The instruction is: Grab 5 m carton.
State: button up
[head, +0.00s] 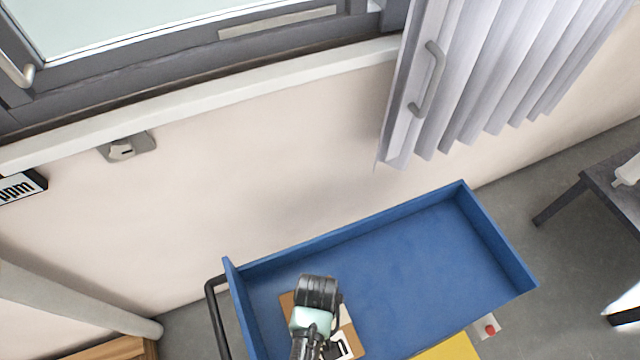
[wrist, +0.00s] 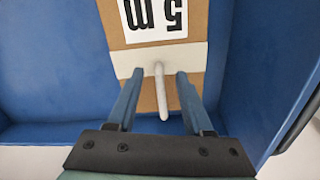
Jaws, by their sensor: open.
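The 5 m carton (head: 289,303) is brown and lies in the left part of the blue tray (head: 430,240). My gripper (head: 318,290) is over it and hides much of it in the head view. In the wrist view the carton (wrist: 117,32) has a white label reading "5 m" upside down, and a pale band. A white rod-like handle (wrist: 162,95) stands out from that band. My gripper (wrist: 159,76) is open, with one finger on each side of the handle and visible gaps to both. I cannot tell how far down the fingertips reach.
The blue tray has raised walls, with one close to the carton in the wrist view. Its right part is bare. A black handle bar (head: 217,315) is at its left. A yellow surface (head: 450,348) and red button (head: 490,328) are in front. A dark table (head: 615,190) stands right.

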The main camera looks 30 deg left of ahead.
jog(key=shift+f, duration=1.15)
grip_shut()
dwell(0.5)
